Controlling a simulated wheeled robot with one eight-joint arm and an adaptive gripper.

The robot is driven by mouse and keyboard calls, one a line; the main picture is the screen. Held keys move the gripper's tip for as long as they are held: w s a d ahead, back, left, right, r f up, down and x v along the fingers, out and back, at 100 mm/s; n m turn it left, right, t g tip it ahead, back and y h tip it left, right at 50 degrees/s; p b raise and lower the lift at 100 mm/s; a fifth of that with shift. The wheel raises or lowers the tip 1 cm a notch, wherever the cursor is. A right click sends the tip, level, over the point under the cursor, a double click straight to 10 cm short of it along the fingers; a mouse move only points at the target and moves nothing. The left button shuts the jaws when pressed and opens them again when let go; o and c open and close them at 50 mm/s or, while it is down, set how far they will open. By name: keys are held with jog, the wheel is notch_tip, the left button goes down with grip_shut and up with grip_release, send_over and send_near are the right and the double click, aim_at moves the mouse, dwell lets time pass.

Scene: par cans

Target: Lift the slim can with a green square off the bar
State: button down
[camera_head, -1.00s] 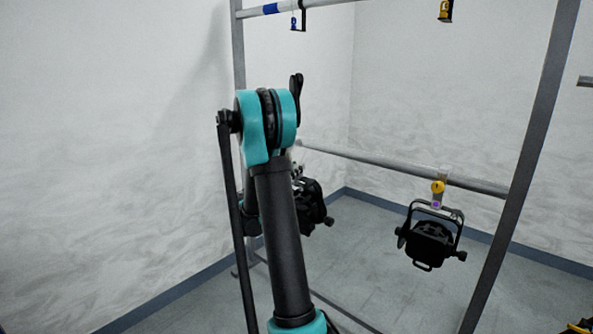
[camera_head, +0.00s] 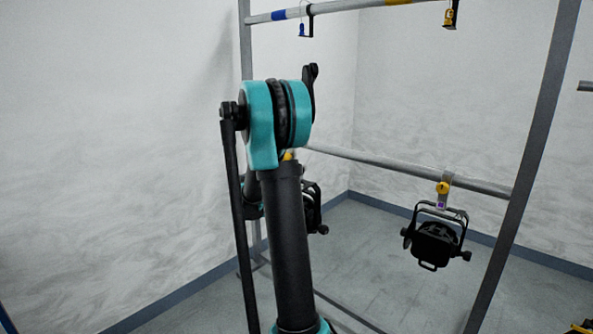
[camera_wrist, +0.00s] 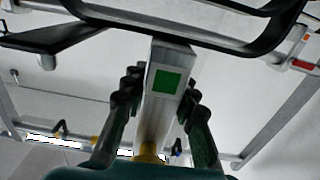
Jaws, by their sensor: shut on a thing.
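The can with a green square (camera_wrist: 167,83) shows close up in the wrist view. The square is on its pale metal hanger piece (camera_wrist: 172,55), with the black yoke (camera_wrist: 200,42) across the top of the picture. My gripper (camera_wrist: 162,86) is shut on this hanger, one dark finger on each side. A yellow knob (camera_wrist: 147,152) sits at the hanger's lower end in that view. In the head view my arm hides the gripper and most of a black can (camera_head: 313,209) behind it. Whether its hook touches a bar is hidden.
Another black can (camera_head: 436,242) with a purple square hangs from the lower bar (camera_head: 400,169) at right. The upper bar (camera_head: 350,8) carries a blue-and-black hook (camera_head: 305,28) and a yellow one (camera_head: 449,15). A grey upright (camera_head: 535,150) stands at right.

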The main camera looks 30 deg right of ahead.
jog(key=shift+f, duration=2.75)
jog(key=v, duration=1.3)
jog(key=shift+a, duration=0.25)
dwell(1.0)
jog(key=shift+s, duration=0.1)
